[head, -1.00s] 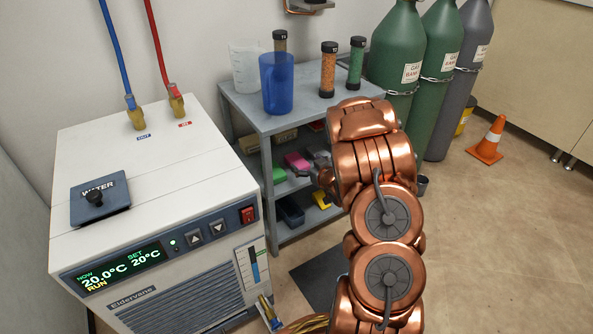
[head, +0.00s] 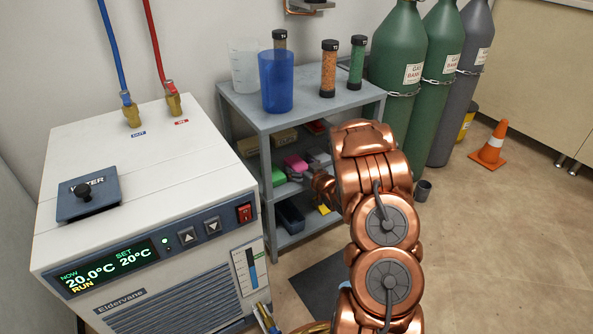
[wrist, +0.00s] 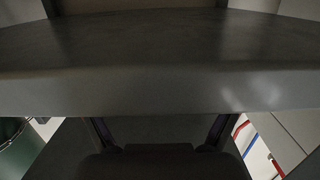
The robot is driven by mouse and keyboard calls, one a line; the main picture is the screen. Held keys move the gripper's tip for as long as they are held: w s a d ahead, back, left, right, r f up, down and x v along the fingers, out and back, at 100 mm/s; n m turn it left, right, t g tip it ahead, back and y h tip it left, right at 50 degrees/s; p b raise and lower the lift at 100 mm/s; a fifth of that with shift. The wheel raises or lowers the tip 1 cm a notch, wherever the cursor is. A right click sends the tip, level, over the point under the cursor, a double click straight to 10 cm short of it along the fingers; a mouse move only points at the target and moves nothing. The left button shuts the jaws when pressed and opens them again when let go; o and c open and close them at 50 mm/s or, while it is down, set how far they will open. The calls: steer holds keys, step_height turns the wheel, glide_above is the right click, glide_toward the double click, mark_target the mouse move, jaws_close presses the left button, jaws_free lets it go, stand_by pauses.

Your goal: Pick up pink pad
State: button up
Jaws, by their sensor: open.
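The pink pad (head: 296,162) lies on the middle shelf of the grey shelf unit (head: 300,118), below the top board, just right of a green item. My arm reaches toward the unit's right side in the head view, and my gripper is mostly hidden there behind my own copper links. In the wrist view the dark fingers of my gripper (wrist: 160,124) stand apart at the bottom, with nothing seen between them. A broad grey board edge (wrist: 150,90) spans that view close by. The pad does not show in the wrist view.
A blue beaker (head: 276,82), clear beaker and several capped tubes stand on the top board. A green item (head: 278,177), dark bin (head: 290,216) and yellow item (head: 323,209) share the lower shelves. The chiller (head: 130,200) stands left; gas cylinders (head: 398,70) and a cone (head: 490,148) stand right.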

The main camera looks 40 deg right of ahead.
steer(key=shift+w+f, duration=0.1)
steer(key=shift+w, duration=0.75)
steer(key=shift+c, duration=0.4)
steer(key=c, duration=0.9)
